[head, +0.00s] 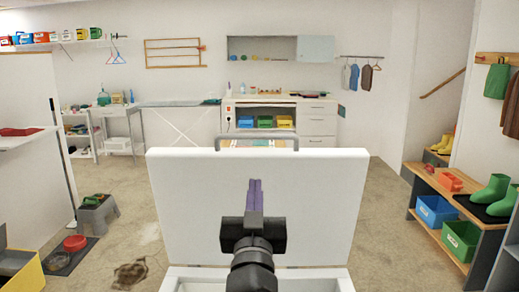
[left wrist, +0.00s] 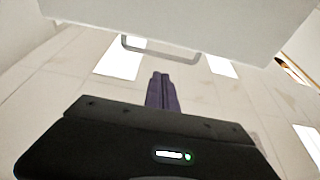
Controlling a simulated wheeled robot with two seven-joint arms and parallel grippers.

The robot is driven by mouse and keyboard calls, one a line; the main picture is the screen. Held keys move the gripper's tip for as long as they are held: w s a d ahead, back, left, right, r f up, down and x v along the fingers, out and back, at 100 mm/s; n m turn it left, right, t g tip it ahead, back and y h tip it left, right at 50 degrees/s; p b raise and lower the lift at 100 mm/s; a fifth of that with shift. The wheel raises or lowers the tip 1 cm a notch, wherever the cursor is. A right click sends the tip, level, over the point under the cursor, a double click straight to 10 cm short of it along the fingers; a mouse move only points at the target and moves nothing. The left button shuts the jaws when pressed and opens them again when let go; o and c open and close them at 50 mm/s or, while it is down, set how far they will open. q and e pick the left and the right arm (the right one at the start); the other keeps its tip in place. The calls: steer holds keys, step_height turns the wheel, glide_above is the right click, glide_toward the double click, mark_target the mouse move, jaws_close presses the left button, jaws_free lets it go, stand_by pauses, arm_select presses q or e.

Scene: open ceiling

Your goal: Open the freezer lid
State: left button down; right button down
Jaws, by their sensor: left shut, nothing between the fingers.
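The white freezer lid (head: 315,205) stands raised, close to upright, with its inner face toward me. The grey bar handle (head: 257,137) shows along its top edge. The white freezer rim (head: 180,281) shows at the bottom of the head view. My left gripper (head: 255,184) is shut and empty, its purple fingers pointing up in front of the lid's face; I cannot tell whether they touch it. In the left wrist view the shut fingers (left wrist: 161,78) point toward the lid (left wrist: 200,30) and handle (left wrist: 160,50). My right gripper is not in view.
A wooden shoe bench (head: 455,205) with blue and green bins and green boots (head: 490,192) stands at the right. A grey step stool (head: 97,212) and red bowls on a mat (head: 72,257) are on the floor at the left. A workbench (head: 315,120) stands behind.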

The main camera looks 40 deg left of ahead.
mark_target(257, 138)
arm_select(q)
steer(key=p+x, duration=0.2)
steer(key=x, duration=1.2)
steer(key=shift+a+p, duration=0.1)
steer(key=shift+p, duration=0.3)
